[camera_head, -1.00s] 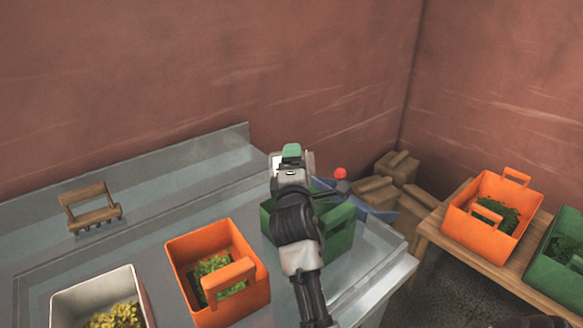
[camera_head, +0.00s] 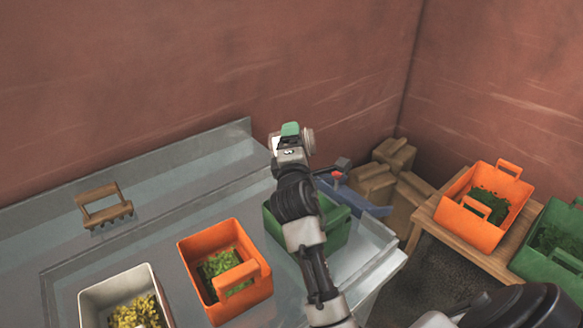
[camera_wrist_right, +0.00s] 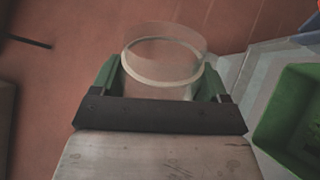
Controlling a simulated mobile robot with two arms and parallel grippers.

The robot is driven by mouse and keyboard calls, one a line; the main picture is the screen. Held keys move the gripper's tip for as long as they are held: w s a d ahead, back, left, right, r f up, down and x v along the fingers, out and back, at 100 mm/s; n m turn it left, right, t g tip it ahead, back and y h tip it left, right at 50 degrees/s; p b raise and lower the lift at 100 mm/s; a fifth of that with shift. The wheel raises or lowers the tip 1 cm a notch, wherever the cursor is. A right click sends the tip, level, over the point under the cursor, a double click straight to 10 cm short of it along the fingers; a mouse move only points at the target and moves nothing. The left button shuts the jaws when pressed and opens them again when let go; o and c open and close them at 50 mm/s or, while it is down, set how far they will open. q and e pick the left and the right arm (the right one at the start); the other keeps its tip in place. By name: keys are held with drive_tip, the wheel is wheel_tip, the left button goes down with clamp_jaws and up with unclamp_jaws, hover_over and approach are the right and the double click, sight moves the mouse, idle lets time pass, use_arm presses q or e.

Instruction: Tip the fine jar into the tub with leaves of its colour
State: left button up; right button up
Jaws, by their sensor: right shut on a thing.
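My right gripper (camera_head: 291,136) is shut on a clear, see-through jar (camera_wrist_right: 164,58) with a pale ring, above the back of the green tub (camera_head: 335,228) on the steel bench. In the head view the jar (camera_head: 308,141) shows partly beside the gripper. Its contents and any colour mark cannot be made out. The arm hides much of that green tub and its inside. To its left stand an orange tub (camera_head: 252,292) with bright green leaves (camera_head: 217,264) and a white tub (camera_head: 91,299) with yellow leaves (camera_head: 134,313). My left gripper is not in view.
A wooden side table (camera_head: 423,217) at right holds an orange tub (camera_head: 468,222) and a green tub (camera_head: 530,255), both with dark green leaves. A wooden rack (camera_head: 103,207) stands at the bench's back. A blue device (camera_head: 372,208) with a red knob sits behind the green bench tub.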

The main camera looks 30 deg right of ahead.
wheel_tip(320, 180, up, 3)
drive_tip(key=n+y+p, duration=0.1)
drive_tip(key=n+p, duration=0.6)
drive_tip(key=p, duration=0.3)
drive_tip(key=shift+d+r+n, duration=0.1)
drive_tip(key=shift+r+n, duration=0.05)
drive_tip(key=shift+n, duration=0.25)
drive_tip(key=shift+f+n+y+b, duration=0.2)
drive_tip(key=shift+n+y+b, duration=0.15)
drive_tip(key=shift+n, duration=0.45)
drive_tip(key=n, duration=0.2)
drive_tip(key=r+n+y, duration=0.1)
drive_tip(key=n, duration=0.2)
drive_tip(key=shift+r, duration=0.2)
drive_tip(key=shift+r+n, duration=0.25)
drive_tip(key=shift+n, duration=0.95)
